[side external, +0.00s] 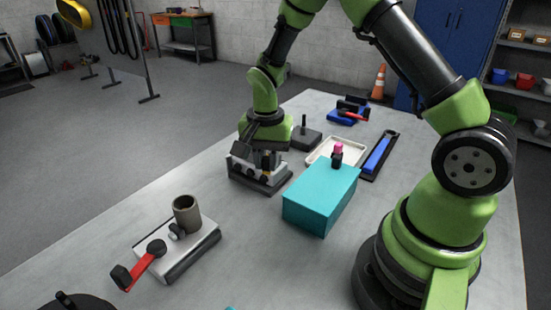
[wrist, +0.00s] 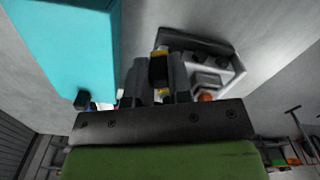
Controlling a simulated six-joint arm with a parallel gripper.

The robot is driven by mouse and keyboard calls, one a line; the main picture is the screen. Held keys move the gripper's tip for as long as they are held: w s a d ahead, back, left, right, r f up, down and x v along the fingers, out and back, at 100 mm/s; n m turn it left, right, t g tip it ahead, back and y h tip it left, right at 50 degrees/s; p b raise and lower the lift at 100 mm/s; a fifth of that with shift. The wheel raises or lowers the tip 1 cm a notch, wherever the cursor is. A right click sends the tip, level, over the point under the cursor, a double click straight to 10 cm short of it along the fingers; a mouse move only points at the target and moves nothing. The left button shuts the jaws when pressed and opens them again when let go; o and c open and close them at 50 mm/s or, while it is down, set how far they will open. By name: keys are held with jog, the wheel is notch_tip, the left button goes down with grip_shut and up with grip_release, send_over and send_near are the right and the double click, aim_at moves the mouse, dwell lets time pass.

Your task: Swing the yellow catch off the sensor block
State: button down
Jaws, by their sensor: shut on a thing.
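The sensor block (side external: 258,178) is a dark grey base with lighter metal parts, on the table directly below my gripper. It also shows in the wrist view (wrist: 222,52), right of the fingers. My gripper (side external: 265,165) points down at the block. In the wrist view my gripper (wrist: 160,78) has its two grey fingers closed around a black and yellow piece, the yellow catch (wrist: 160,50). The catch is at the left part of the block. The fingers hide much of it, so I cannot tell whether it still lies over the block.
A turquoise box (side external: 318,198) stands close right of the block. Behind are a white tray (side external: 350,147), a dark peg base (side external: 305,140) and a blue tool (side external: 380,152). A metal plate (side external: 190,252) with a cup and red lever lies front left. The table between is clear.

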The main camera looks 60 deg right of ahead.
jog(key=shift+w+a+m, duration=0.15)
jog(key=shift+w+m, duration=0.55)
jog(key=shift+m, duration=0.5)
jog(key=shift+w+a+m, duration=0.1)
jog(key=shift+w+m, duration=0.6)
jog(key=shift+m, duration=0.5)
jog(key=c, duration=1)
grip_release()
jog(key=shift+c, duration=0.2)
jog(key=shift+r, duration=0.1)
notch_tip(320, 180, up, 10)
